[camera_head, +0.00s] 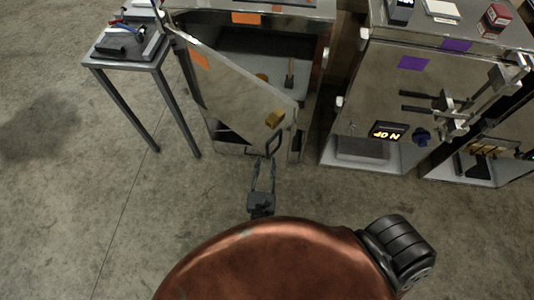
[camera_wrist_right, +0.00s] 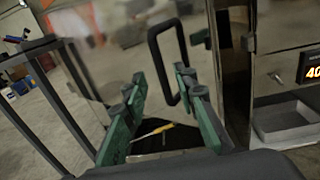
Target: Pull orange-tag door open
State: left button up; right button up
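My right gripper (camera_head: 264,164) is just in front of the handle, fingers apart. In the wrist view the green fingers (camera_wrist_right: 163,84) are open, with the handle beyond and between the tips; contact cannot be told. My left gripper is not in view.
A small metal side table (camera_head: 97,52) with tools stands left of the door. The concrete floor (camera_head: 75,210) is clear at the front left.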

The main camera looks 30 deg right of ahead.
jog(key=v, duration=0.6)
jog(key=shift+c, duration=0.5)
